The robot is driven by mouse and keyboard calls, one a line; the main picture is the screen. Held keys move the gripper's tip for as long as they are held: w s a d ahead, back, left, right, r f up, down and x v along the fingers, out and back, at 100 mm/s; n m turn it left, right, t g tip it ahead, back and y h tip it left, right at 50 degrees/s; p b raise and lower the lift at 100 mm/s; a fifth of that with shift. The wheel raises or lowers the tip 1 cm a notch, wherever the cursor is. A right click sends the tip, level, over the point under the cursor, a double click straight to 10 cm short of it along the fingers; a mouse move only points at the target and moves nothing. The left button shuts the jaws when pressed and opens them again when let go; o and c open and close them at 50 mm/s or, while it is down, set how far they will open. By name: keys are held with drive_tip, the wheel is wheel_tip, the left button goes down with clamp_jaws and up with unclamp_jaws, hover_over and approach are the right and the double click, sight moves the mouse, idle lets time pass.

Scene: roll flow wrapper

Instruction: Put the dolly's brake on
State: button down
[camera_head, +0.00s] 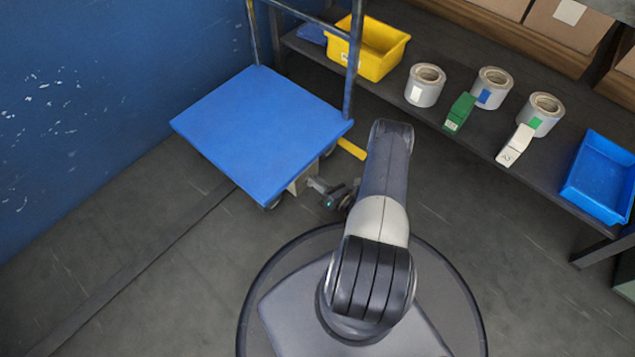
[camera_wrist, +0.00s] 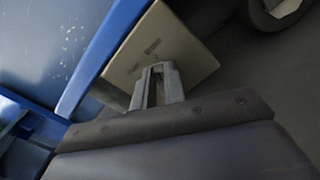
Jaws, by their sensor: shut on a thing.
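The dolly has a blue flat deck (camera_head: 262,130) and a dark upright handle frame (camera_head: 354,50) at its far end. A beige box (camera_head: 301,182) is under the deck's near right edge. In the wrist view, the box (camera_wrist: 165,45) shows a flat face with small dark slots. My gripper (camera_head: 313,183) reaches in from the right to this box. In the wrist view, my gripper's fingers (camera_wrist: 157,68) are shut on a small part at the box's face. The fingers mostly hide that part, so I cannot tell its shape or position.
A yellow bar (camera_head: 351,149) sticks out at the dolly's right side. A bench at right holds a yellow bin (camera_head: 368,50), several tape rolls, small boxes and a blue tray (camera_head: 602,178). A blue wall stands left. The floor at near left is clear.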

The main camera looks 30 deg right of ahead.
drive_tip(key=c, duration=1.5)
unclamp_jaws()
drive_tip(key=shift+o, duration=0.2)
